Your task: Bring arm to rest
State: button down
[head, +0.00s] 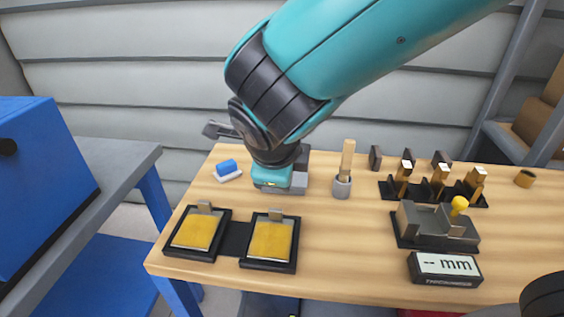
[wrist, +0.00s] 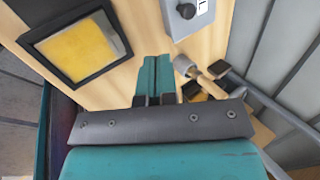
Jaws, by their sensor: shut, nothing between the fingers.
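My gripper shows in the wrist view (wrist: 156,62) with its two teal fingers together, shut and empty. In the head view my teal arm comes down from the top right. The gripper's teal body (head: 271,178) hangs over the back left of the wooden table (head: 340,255), behind the two yellow pads. Its fingers are not clear there, and I cannot tell how far they are above the table. A grey block (head: 299,182) shows just behind and right of the gripper, partly hidden by it.
Two black-framed yellow pads (head: 195,231) (head: 268,241) lie front left. Front middle is clear.

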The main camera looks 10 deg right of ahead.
jog(key=s+d+r+n+g+y+p, duration=0.2)
jog(key=s+n, duration=0.6)
jog(key=n, duration=0.6)
jog(key=s+d+r+n+g+y+p, duration=0.1)
jog(key=s+d+r+n+g+y, duration=0.2)
jog(key=s+n, duration=0.6)
jog(key=shift+d+r+n+g+y+p, duration=0.5)
jog(key=shift+d+r+n, duration=0.5)
jog(key=shift+r+n, duration=1.45)
jog(key=shift+s+f+n, duration=0.1)
jog(key=shift+f+n, duration=0.55)
